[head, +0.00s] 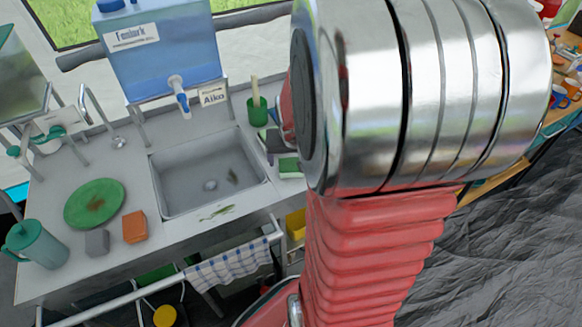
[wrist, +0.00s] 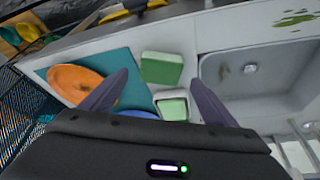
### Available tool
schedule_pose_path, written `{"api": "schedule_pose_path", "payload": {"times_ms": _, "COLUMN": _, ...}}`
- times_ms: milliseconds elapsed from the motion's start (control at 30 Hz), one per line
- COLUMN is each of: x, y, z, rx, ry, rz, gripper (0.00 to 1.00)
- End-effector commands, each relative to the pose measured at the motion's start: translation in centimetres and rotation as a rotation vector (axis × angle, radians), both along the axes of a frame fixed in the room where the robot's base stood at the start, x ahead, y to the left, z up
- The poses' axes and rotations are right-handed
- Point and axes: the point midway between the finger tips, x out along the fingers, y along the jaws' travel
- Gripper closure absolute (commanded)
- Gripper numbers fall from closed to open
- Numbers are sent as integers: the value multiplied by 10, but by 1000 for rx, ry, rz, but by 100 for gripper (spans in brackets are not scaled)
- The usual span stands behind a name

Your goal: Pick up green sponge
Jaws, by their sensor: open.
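A green sponge (wrist: 161,68) with a pale side lies on the light counter in the wrist view, left of the sink. A second, smaller green block with a white edge (wrist: 172,106) lies just below it there. My gripper (wrist: 158,78) is open, its two dark fingers apart on either side of the green blocks, with nothing held. Whether the fingers are level with the sponge cannot be told. In the head view, a green block (head: 290,166) shows right of the sink, partly hidden by my arm.
The sink (head: 208,172) is beside the sponge. In the wrist view an orange plate (wrist: 78,84) lies on a teal mat (wrist: 125,60). A green plate (head: 94,203), grey block (head: 97,242), orange block (head: 135,227) and teal jug (head: 38,243) are left.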

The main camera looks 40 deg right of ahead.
Motion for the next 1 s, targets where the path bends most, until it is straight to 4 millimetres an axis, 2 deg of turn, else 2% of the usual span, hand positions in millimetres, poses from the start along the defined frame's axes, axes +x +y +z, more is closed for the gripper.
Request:
{"api": "schedule_pose_path", "payload": {"times_ms": 400, "x": 12, "y": -9, "z": -36, "rx": 1, "ry": 1, "rz": 0, "gripper": 20}}
{"api": "schedule_pose_path", "payload": {"times_ms": 1000, "x": 14, "y": -10, "z": -38, "rx": -1, "ry": -1, "rz": 0, "gripper": 20}}
